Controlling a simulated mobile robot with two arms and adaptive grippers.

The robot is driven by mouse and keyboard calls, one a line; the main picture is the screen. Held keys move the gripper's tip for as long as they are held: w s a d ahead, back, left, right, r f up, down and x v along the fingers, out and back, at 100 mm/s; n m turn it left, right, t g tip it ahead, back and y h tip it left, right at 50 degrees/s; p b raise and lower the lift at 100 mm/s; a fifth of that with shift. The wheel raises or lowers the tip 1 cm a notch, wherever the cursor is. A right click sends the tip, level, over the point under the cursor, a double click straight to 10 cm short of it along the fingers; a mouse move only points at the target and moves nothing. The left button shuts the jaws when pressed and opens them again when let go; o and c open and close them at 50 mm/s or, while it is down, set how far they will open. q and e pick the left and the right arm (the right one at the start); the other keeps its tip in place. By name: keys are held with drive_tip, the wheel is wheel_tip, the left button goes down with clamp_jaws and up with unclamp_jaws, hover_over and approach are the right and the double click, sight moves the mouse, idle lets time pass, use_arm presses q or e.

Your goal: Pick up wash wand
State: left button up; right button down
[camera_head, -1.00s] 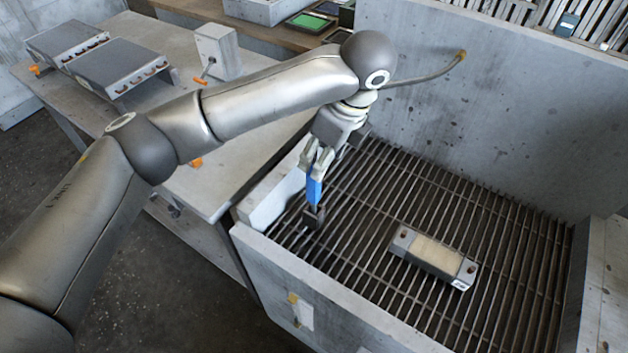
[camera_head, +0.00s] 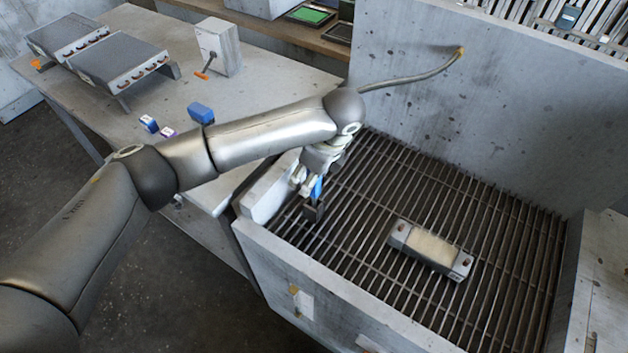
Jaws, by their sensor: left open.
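The wash wand appears to be the tool with a blue handle (camera_head: 318,187) and a dark block-shaped end (camera_head: 313,211), at the left side of the grated basin. My left gripper (camera_head: 302,184) is open and sits right beside the blue handle, pointing down. Its fingers overlap the handle's left side in the picture, and I cannot tell whether they touch it. The wand's upper part is hidden by the gripper and wrist. My right gripper is not in view.
A slatted grate (camera_head: 375,270) fills the basin, with a concrete wall (camera_head: 520,110) behind. A grey block-like part (camera_head: 430,250) lies on the grate. A hose (camera_head: 415,77) runs from the wall behind my arm. The table (camera_head: 120,90) on the left holds boxes.

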use_arm(q)
drive_tip(key=shift+c, duration=0.4)
clamp_jaws()
drive_tip(key=shift+r, duration=0.1)
wheel_tip(320, 180, up, 10)
drive_tip(key=shift+f+b, duration=0.1)
drive_tip(key=shift+b, duration=1)
